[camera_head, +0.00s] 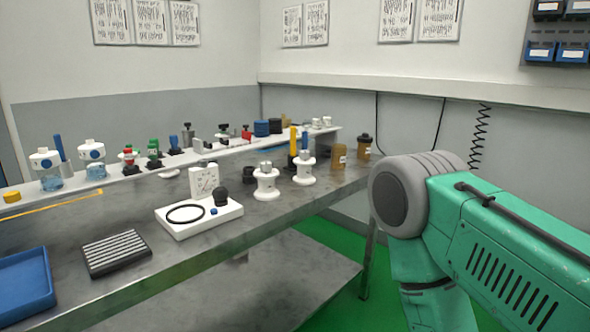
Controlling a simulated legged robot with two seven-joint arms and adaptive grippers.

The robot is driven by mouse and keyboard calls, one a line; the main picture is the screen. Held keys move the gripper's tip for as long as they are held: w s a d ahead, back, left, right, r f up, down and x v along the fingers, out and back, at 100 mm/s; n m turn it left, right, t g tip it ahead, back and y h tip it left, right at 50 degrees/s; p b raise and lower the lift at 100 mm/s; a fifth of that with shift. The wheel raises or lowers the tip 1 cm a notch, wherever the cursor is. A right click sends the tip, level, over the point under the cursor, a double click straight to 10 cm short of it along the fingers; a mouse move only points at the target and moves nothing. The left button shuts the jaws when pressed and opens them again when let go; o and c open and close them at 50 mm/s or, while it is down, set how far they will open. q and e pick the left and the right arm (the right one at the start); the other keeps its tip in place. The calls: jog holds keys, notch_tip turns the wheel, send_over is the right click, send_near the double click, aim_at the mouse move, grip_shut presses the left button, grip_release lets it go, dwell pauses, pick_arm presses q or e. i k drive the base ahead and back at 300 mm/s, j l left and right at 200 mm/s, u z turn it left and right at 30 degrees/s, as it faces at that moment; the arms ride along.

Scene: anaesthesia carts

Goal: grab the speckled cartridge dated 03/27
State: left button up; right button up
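I cannot make out any speckled cartridge or a 03/27 date; labels are too small to read. Two brown jars (338,156) stand at the right end of the metal table (190,258), the second slightly behind. Two white spool-like holders (266,184) stand near the table's middle right. My green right arm fills the lower right; its gripper is out of the picture. My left gripper is not in view.
A white tray (184,230) with a black ring and a gauge lies mid-table. A black ridged block (115,253) and a blue tray (24,288) lie to the left. Several small coloured fittings line the shelf. Green floor (340,245) is clear beyond the table's right end.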

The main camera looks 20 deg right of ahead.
aim_at(326, 119)
jog(key=i+l+u, duration=0.1)
jog(key=i+l, duration=0.3)
jog(key=l, duration=0.25)
jog(key=i+l+u, duration=0.15)
jog(key=l, duration=0.2)
jog(key=i+l+u, duration=0.1)
jog(key=i+l, duration=0.3)
jog(key=l, duration=0.35)
jog(key=i+l+u, duration=0.15)
jog(key=l, duration=0.2)
jog(key=i+l+u, duration=0.1)
jog(key=l, duration=0.3)
jog(key=l+u, duration=0.1)
jog(key=l, duration=0.75)
jog(key=l+u, duration=0.1)
jog(key=l, duration=0.75)
jog(key=k+l+u, duration=0.15)
jog(key=l, duration=0.65)
